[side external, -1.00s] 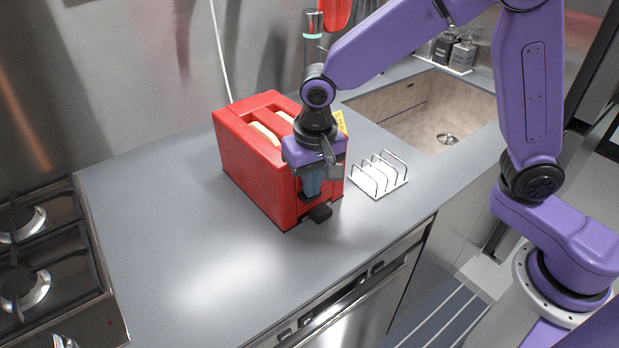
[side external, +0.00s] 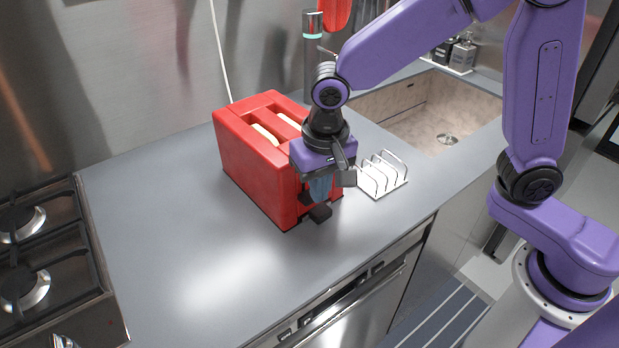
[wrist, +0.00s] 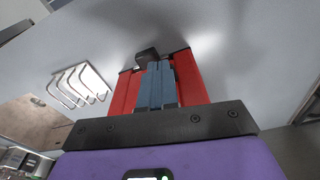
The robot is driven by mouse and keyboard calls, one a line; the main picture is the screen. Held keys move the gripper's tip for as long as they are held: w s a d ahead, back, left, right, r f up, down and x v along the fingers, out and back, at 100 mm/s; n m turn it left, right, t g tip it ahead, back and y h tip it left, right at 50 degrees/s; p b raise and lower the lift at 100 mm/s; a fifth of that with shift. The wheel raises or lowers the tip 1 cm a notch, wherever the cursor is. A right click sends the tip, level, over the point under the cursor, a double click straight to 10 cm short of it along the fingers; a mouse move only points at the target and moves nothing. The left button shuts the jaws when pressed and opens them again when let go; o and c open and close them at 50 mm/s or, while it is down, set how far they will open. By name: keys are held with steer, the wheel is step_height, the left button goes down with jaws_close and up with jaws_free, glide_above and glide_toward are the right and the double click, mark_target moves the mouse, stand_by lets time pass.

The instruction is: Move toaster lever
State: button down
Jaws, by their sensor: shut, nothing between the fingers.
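The red toaster (side external: 245,165) stands on the counter with pale bread slices in its top slots. Its black lever (side external: 320,212) sticks out low on the front end, close to the counter. My gripper (side external: 320,197), with blue fingers pointing down, is just above the lever and in front of the toaster's end face. The fingers are shut with nothing between them. In the wrist view the closed fingertips (wrist: 157,65) appear beside the lever (wrist: 146,56), against the red toaster (wrist: 190,78). I cannot tell whether they touch the lever. The fingers partly hide the toaster's front.
A white toast rack (side external: 380,175) stands right of the toaster, close to my gripper. A sink (side external: 440,115) lies behind it, and a gas hob (side external: 40,265) is at the left. The grey counter (side external: 170,240) is clear left of the toaster.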

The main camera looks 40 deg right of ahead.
step_height(320, 180, up, 17)
steer(key=s, duration=0.1)
steer(key=shift+s+f, duration=0.2)
steer(key=shift+s, duration=0.1)
steer(key=s+d+f+n+g, duration=0.1)
steer(key=s+d+f+n, duration=1.3)
steer(key=s+d, duration=0.3)
steer(key=shift+s+d+y, duration=0.3)
steer(key=shift+s+d, duration=0.1)
steer(key=shift+s, duration=0.35)
